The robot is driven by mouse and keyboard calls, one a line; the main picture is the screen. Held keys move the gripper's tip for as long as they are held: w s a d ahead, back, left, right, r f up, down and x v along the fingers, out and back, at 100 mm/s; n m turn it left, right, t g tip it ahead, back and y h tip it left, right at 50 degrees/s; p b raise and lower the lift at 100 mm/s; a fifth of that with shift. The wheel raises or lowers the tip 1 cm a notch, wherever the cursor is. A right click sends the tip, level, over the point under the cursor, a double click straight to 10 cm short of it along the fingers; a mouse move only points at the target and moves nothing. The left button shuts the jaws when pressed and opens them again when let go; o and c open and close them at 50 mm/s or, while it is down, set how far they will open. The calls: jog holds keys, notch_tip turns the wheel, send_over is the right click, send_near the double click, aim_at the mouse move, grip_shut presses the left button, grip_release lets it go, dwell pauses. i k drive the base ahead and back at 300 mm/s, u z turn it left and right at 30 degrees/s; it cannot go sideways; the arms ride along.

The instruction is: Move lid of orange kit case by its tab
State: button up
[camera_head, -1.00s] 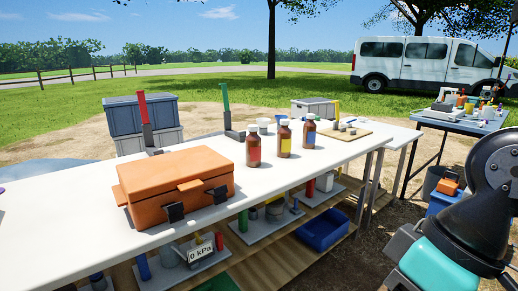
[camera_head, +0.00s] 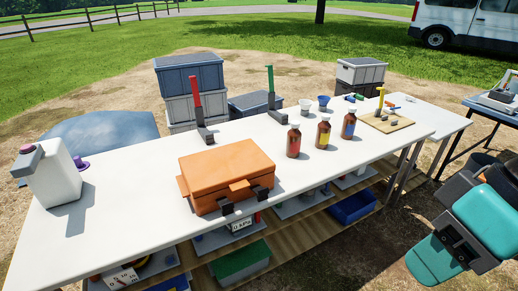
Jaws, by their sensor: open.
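The orange kit case (camera_head: 222,182) lies on the near part of the white table. Its lid (camera_head: 225,162) is down on the base. An orange tab (camera_head: 240,187) sticks out from the lid's front edge, between two black latches (camera_head: 227,207) (camera_head: 262,194). Another orange piece (camera_head: 182,187) juts out at the case's left end. Part of my arm shows at the right edge, in teal and black, well apart from the case. I cannot make out my gripper's fingertips in this view.
A white jug (camera_head: 52,178) stands at the table's left end. Several brown bottles (camera_head: 324,132) stand right of the case. A red-handled item (camera_head: 196,98) and a green-handled item (camera_head: 271,88) stand behind it. The white tabletop (camera_head: 130,215) left of the case is clear.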

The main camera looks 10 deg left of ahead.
aim_at(231, 166)
jog(key=k, duration=0.5)
jog(key=u, duration=0.9)
jog(key=i, duration=0.55)
jog(key=z, duration=0.2)
